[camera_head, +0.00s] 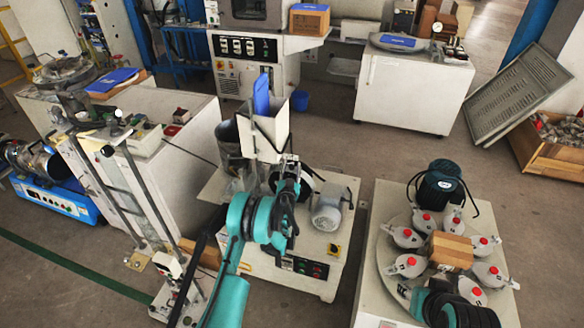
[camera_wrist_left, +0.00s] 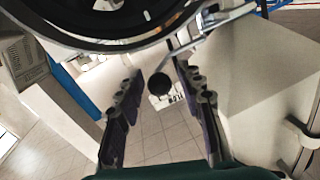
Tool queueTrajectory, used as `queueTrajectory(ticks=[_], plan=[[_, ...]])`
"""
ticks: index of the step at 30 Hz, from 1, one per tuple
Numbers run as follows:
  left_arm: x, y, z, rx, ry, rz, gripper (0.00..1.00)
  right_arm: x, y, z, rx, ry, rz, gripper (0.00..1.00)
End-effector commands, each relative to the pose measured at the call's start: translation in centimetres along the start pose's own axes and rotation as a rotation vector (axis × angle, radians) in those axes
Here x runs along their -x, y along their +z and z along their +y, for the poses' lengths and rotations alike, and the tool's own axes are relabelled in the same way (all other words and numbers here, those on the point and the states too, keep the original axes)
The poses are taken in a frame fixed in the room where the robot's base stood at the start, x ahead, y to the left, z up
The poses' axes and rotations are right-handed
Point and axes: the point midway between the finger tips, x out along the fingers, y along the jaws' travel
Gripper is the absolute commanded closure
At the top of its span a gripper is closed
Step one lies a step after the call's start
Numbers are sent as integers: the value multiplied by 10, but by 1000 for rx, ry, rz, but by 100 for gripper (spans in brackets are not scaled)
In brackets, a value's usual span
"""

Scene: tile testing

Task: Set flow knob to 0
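My left gripper (camera_wrist_left: 156,68) is open, with a finger on each side. In the head view, my teal and black left arm reaches to the machine with a white hopper (camera_head: 270,133); the gripper's fingers and the knob are hidden or too small to tell there. My right arm shows only in part at the bottom right; its gripper is not in view.
A grey motor (camera_head: 328,207) sits on the machine's base, close right of my left arm. A round table (camera_head: 388,262) with several red-topped white units stands further right. A white bench (camera_head: 185,108) is at left. A dark round rim (camera_wrist_left: 45,62) crosses the top of the wrist view.

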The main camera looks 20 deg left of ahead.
Motion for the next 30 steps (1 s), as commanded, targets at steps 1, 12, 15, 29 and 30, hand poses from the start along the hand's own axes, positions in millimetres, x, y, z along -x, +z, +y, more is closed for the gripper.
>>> queueTrajectory(ticks=[1,12,15,29,30], plan=[[0,0,0,0,0,0,82,0,0,0,0,0,0,60],[-2,2,-10,0,-2,0,100,0,0,0,0,0,0,60],[-5,5,-24,0,-3,-1,100,0,0,0,0,0,0,60],[-7,6,-32,0,-3,-1,58,0,0,0,0,0,0,60],[-7,6,-32,0,-3,-1,58,0,0,0,0,0,0,60]])
